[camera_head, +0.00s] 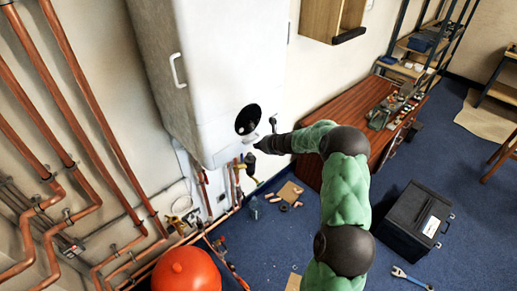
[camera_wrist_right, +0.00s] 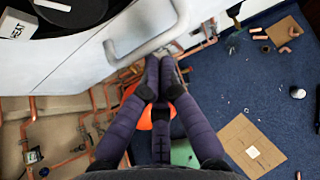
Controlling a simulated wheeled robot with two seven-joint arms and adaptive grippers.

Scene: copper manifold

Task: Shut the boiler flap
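The white boiler (camera_head: 235,50) hangs on the wall in the head view, with a round black dial (camera_head: 248,119) low on its front. In the right wrist view, a pale panel with a black dial (camera_wrist_right: 70,12) and a "HEAT" label fills the upper left. A pale bar handle (camera_wrist_right: 148,45) sits on its edge. My right gripper (camera_wrist_right: 159,64) has its fingertips together just below this handle, close to or touching it; contact is unclear. In the head view, my right gripper (camera_head: 262,145) is at the boiler's lower right. How far the flap stands open is unclear. My left gripper is out of view.
Copper pipes (camera_head: 72,110) run along the left wall and below the boiler. A red tank (camera_head: 187,271) stands on the blue floor. A black toolbox (camera_head: 412,220), a wrench (camera_head: 411,278) and a wooden bench (camera_head: 340,130) lie to the right.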

